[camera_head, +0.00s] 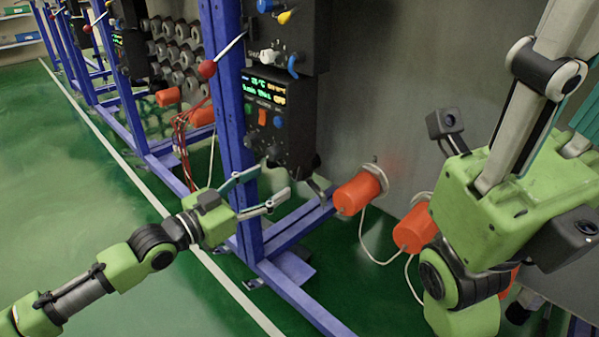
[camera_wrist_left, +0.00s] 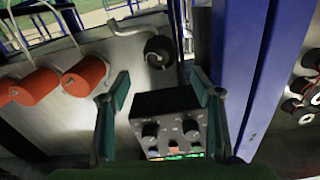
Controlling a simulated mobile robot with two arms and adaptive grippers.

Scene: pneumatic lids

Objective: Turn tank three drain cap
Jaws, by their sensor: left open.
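My left gripper (camera_head: 268,190) is open and empty, in front of the blue post and just below a black control box (camera_head: 276,110). In the left wrist view, its two teal-padded fingers (camera_wrist_left: 160,92) stand on either side of the box (camera_wrist_left: 170,120), apart from each other. Beyond the fingertips is a round black cap (camera_wrist_left: 160,51) by a bent grey pipe. Orange cylindrical caps (camera_head: 357,193) sit low on the grey tank wall, with white cords; they also show in the left wrist view (camera_wrist_left: 84,76). I cannot tell which part is tank three's drain cap. My right gripper is not visible.
The blue post (camera_head: 228,110) and its foot rail (camera_head: 300,225) stand close to my left gripper. A red-knobbed lever (camera_head: 207,68) sticks out above. My green right arm fills the right side. The green floor (camera_head: 80,200) at left is clear.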

